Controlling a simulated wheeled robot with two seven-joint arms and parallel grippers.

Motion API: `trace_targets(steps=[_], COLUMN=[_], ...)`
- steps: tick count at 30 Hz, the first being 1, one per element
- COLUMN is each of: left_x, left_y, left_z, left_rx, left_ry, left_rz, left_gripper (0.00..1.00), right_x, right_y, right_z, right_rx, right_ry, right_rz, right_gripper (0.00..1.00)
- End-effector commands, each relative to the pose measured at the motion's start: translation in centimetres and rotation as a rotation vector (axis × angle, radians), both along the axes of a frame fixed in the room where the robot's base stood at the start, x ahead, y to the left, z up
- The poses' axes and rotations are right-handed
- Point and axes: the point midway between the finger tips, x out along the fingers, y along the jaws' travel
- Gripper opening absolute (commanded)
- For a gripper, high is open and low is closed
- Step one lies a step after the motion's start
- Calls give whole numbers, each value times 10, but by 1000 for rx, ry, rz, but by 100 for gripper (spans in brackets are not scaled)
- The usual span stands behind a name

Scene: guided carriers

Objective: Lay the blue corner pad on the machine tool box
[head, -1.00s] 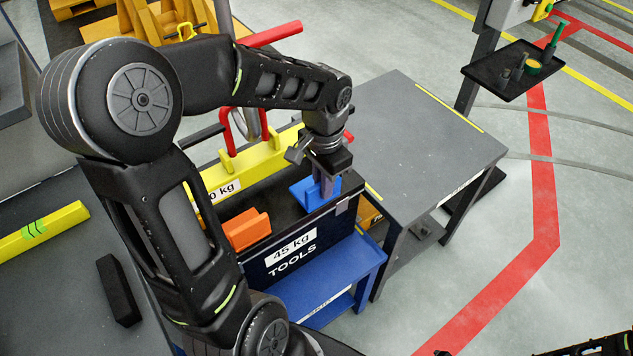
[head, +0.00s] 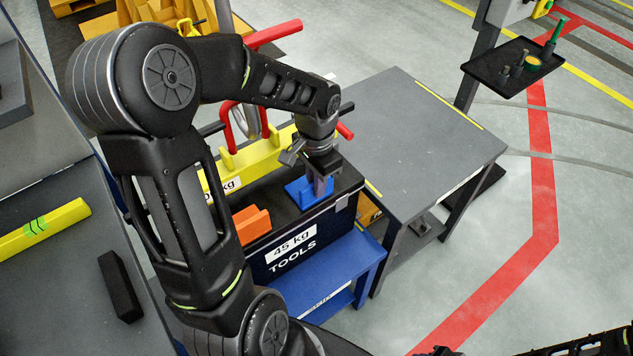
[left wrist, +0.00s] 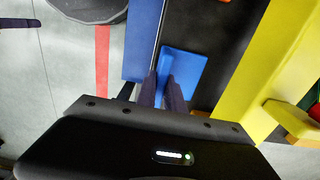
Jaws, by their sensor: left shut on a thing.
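The machine tool box (head: 276,266) is dark, with a black top and a front label reading "45 kg TOOLS". My left gripper (head: 322,188) points down over the right part of its top and is shut on the blue corner pad (head: 299,190). The pad is at the box's top near its front right edge; I cannot tell whether it touches. In the left wrist view the pad (left wrist: 185,72) shows beyond the left gripper's fingers (left wrist: 162,90), over the black top. An orange corner pad (head: 251,224) sits on the box's front edge further left. My right gripper is not clearly seen.
A yellow beam (head: 255,158) with red handles lies behind the pads. A blue step (head: 330,270) stands before the box. A grey table (head: 420,130) is at the right. On the left bench lie a yellow level (head: 40,228) and a black block (head: 119,285).

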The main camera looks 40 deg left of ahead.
Motion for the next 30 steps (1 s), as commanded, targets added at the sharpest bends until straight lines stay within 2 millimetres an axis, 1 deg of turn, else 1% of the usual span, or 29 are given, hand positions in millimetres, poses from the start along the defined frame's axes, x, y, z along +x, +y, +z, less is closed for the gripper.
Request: trace_targets(steps=[7,8,15,23,26,30], left_x=[0,0,0,0,0,1], left_y=[0,0,0,0,0,0], left_z=[-5,-3,-3,-2,3,20], left_rx=[0,0,0,0,0,1], left_ry=[0,0,0,0,0,-2], left_rz=[0,0,0,0,0,0], left_gripper=[0,15,34,34,34,34], right_x=[0,0,0,0,0,0], right_y=[0,0,0,0,0,0], right_z=[-4,-3,-2,-1,1,1], right_rx=[0,0,0,0,0,0], right_ry=[0,0,0,0,0,0], right_rz=[0,0,0,0,0,0], right_gripper=[36,36,36,36,36,36])
